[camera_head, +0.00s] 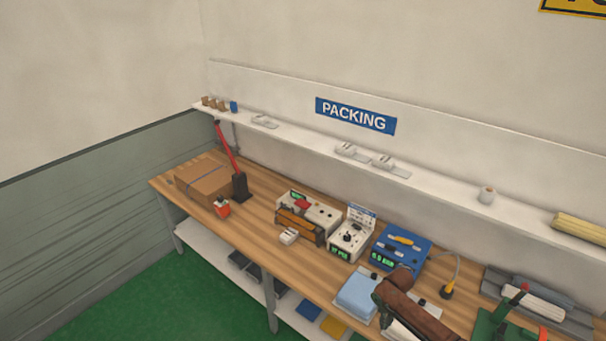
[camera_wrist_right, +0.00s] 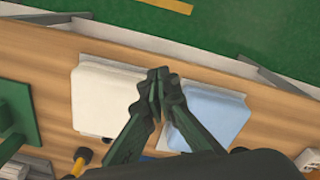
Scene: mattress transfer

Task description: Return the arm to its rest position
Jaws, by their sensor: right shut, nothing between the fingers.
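My right arm, brown in the head view, reaches in from the lower right over the bench. My right gripper, with dark green fingers, is shut and empty in the right wrist view (camera_wrist_right: 158,80). Its fingertips lie in the picture between a white pad (camera_wrist_right: 100,98) and a pale blue pad (camera_wrist_right: 212,112). Its height above the bench is hard to tell. The blue pad also shows in the head view (camera_head: 356,294), left of my arm. The white pad is largely hidden there by the arm. My left gripper is out of view.
The wooden bench (camera_head: 255,228) holds a cardboard box (camera_head: 202,182), a red-handled tool (camera_head: 229,155), white devices (camera_head: 350,236), a blue device (camera_head: 400,246) and a green fixture (camera_head: 497,324). A wall shelf (camera_head: 300,137) runs behind. Green floor (camera_head: 190,297) lies clear in front.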

